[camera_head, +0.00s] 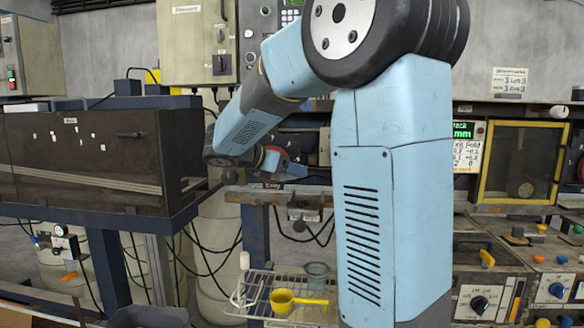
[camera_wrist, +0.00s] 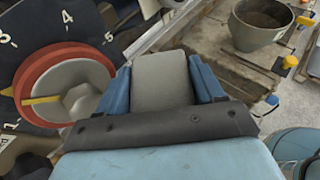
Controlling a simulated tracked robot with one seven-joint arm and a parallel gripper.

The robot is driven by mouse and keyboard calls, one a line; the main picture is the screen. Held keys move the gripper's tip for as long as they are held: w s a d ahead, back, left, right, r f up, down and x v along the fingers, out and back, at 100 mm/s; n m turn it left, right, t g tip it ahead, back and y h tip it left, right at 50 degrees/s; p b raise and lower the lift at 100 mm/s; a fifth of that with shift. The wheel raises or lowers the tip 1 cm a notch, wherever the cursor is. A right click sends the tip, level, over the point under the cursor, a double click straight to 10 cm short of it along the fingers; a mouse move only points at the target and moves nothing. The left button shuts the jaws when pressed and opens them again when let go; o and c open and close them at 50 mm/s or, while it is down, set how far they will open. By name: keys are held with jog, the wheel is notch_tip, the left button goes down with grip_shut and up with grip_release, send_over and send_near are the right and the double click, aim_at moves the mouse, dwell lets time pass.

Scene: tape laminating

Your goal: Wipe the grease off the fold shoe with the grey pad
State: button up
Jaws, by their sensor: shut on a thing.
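In the wrist view the grey pad (camera_wrist: 162,82) sits between the two blue fingers of my gripper (camera_wrist: 163,84), which is shut on it. The pad's lower part is hidden behind the dark gripper edge. In the head view the end of my arm reaches the machine behind the wire rack, and my gripper is small and partly hidden there, so the pad cannot be made out. I cannot pick out the fold shoe or any grease on it with certainty in either view.
A numbered dial with a red ring (camera_wrist: 62,85) is close on the left of my gripper. A grey pot (camera_wrist: 262,24) stands at the upper right. In the head view a yellow scoop (camera_head: 283,299) and a clear cup (camera_head: 317,275) are on a wire rack (camera_head: 253,291).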

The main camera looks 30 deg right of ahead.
jog(key=shift+s+d, duration=0.15)
jog(key=shift+d, duration=0.4)
jog(key=shift+f, duration=0.1)
